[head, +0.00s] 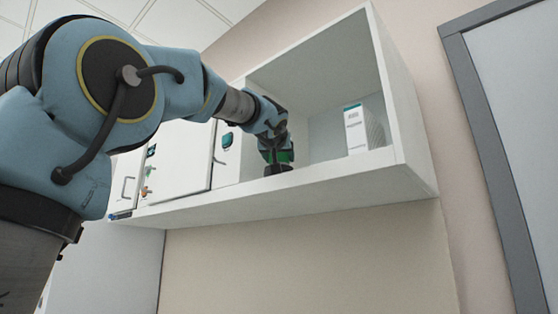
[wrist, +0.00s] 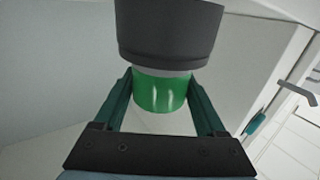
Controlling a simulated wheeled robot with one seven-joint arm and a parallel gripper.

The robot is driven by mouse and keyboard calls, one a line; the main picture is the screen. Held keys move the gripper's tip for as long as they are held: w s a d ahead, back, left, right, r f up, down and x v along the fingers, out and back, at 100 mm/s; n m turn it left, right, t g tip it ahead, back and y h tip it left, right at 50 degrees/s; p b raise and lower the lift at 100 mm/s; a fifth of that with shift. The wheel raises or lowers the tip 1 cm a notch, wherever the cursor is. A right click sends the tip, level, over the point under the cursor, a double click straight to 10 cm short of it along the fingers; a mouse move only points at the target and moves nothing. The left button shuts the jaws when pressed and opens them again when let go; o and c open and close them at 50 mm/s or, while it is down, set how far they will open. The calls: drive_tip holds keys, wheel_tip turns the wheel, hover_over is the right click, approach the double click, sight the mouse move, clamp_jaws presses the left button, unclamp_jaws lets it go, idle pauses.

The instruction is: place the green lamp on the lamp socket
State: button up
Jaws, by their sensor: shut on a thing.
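The green lamp (head: 286,156) is at the open shelf's front edge in the head view, partly hidden by my gripper (head: 278,155). A dark base that looks like the lamp socket (head: 278,169) stands on the shelf right under it. In the wrist view, my gripper (wrist: 161,92) is shut on the green lamp (wrist: 160,95), one finger on each side. The dark round socket (wrist: 168,35) lies in line with the lamp, with a grey collar between them. I cannot tell whether the lamp is seated or just above it.
A white box (head: 356,128) and a ribbed white object (head: 376,130) stand deeper to the right. Closed cabinet doors (head: 183,160) with handles are left of it.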

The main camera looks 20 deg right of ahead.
drive_tip(key=shift+f, duration=0.2)
drive_tip(key=o, duration=1.4)
drive_tip(key=shift+r, duration=0.1)
drive_tip(key=shift+c, duration=0.2)
drive_tip(key=shift+r, duration=0.2)
drive_tip(key=b+v, duration=0.6)
drive_tip(key=v, duration=0.6)
